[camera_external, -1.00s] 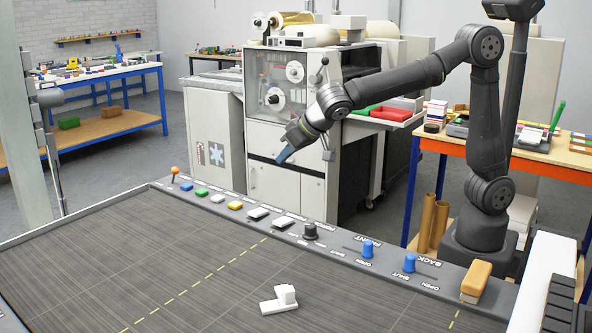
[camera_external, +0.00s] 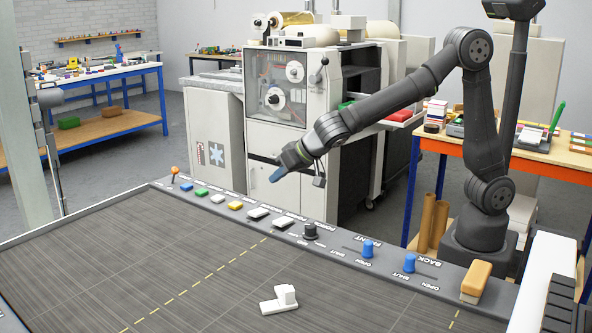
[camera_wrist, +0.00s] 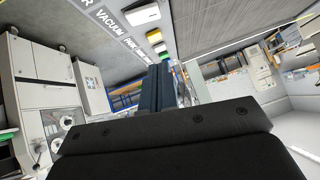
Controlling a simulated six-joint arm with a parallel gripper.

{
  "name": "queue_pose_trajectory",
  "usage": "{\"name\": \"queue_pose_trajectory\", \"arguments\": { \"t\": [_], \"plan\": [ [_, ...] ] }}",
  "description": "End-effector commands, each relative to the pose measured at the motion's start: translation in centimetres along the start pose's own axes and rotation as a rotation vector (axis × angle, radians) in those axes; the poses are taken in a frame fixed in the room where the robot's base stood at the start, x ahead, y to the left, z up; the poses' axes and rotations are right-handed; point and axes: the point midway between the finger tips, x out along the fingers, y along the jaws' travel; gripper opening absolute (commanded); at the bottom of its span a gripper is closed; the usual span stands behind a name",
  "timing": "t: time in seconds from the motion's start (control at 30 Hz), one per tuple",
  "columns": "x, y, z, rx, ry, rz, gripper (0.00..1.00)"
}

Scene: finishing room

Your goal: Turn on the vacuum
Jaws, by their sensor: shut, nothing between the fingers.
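A grey control strip (camera_external: 330,250) runs along the back edge of the dark work table. It carries two white buttons, the left one (camera_external: 258,212) and the right one (camera_external: 283,222). My gripper (camera_external: 275,177) is shut and empty, in the air above and behind the white buttons, apart from the strip. Its closed dark fingers (camera_wrist: 156,82) also show in the wrist view.
Yellow (camera_external: 235,205), green (camera_external: 201,191) and blue (camera_external: 188,187) buttons stand left of the white ones. A black knob (camera_external: 310,231) and blue sliders (camera_external: 368,249) stand right. A white block (camera_external: 280,302) lies on the table. A large machine (camera_external: 290,95) stands behind.

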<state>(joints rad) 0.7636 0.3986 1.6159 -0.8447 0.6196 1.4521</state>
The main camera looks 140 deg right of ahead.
Motion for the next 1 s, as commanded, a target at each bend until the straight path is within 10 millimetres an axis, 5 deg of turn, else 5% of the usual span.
{"name": "queue_pose_trajectory", "arguments": {
  "t": [0.5,1.0],
  "plan": [
    [9.1,0.1,0.8,-0.003,-0.004,0.003,0.0],
    [11.1,0.0,2.9,-0.001,-0.002,-0.001,0.0]
  ]
}}
